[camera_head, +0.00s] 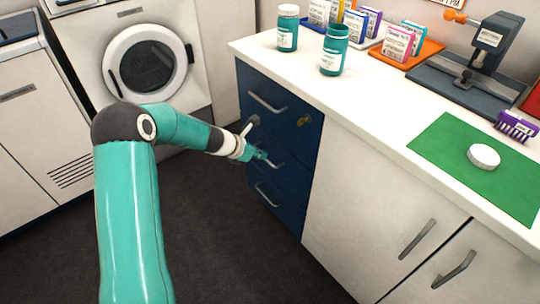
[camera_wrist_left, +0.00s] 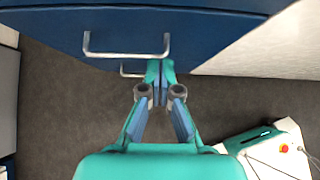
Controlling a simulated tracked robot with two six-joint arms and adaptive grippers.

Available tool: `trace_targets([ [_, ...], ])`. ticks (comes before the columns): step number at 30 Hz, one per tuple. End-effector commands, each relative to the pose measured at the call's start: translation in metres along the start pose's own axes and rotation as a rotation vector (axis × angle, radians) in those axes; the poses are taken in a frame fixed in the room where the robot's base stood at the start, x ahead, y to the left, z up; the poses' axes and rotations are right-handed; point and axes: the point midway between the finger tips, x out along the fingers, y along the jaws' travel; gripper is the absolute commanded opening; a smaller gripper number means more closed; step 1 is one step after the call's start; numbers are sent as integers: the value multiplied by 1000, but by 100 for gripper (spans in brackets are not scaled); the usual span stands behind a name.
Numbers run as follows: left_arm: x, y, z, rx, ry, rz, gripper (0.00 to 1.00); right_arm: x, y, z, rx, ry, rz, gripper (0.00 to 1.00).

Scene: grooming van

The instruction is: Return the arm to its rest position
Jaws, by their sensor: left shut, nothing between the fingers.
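My left arm comes in from the left in the head view, and its gripper (camera_head: 262,157) hangs in front of the blue drawer unit (camera_head: 290,150), close to the middle drawer handle. In the left wrist view the left gripper (camera_wrist_left: 160,68) has its fingertips together with nothing between them. A silver drawer handle (camera_wrist_left: 127,52) shows just beyond the fingertips in that view. I cannot tell whether the fingers touch the unit. The drawers look shut, and a brass key or lock (camera_head: 304,121) sits on the top one. My right gripper is not in view.
A washing machine (camera_head: 147,68) stands behind the arm. Dark floor (camera_head: 225,240) is clear below.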

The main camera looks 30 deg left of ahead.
Motion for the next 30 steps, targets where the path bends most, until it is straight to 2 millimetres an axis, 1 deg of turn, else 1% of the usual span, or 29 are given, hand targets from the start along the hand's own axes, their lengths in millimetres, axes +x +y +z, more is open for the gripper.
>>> trace_targets([
  [1, -14, 1, 1, -1, 0, 3, 0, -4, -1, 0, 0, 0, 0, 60],
  [3, -27, 1, 1, -1, 1, 3, 0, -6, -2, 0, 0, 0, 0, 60],
  [6, -41, 1, 1, -1, 1, 2, 0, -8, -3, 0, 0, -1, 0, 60],
  [9, -50, 1, 0, -1, 2, 1, 0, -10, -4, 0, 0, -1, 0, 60],
  [12, -54, 0, -1, -1, 3, 0, 0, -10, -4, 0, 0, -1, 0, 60],
  [16, -54, -2, 1, 3, 2, -4, 0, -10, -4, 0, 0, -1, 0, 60],
  [19, -45, -15, 6, 18, 2, -29, 0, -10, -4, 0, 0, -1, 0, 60],
  [20, -40, -22, 7, 23, 4, -43, 0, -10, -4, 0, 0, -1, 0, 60],
  [21, -31, -34, 7, 31, 10, -68, 0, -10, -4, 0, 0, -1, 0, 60],
  [23, -18, -58, 0, 42, 32, -117, 0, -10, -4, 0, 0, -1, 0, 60],
  [25, -2, -94, -16, 77, 77, -192, 0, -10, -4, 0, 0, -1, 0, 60],
  [26, 4, -112, -26, 98, 102, -227, 0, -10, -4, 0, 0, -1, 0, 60],
  [27, 11, -136, -42, 146, 143, -272, 0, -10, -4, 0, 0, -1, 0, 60],
  [29, 18, -172, -71, 248, 207, -344, 0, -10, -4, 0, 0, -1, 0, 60],
  [30, 20, -195, -92, 340, 248, -394, 0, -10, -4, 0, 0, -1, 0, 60],
])
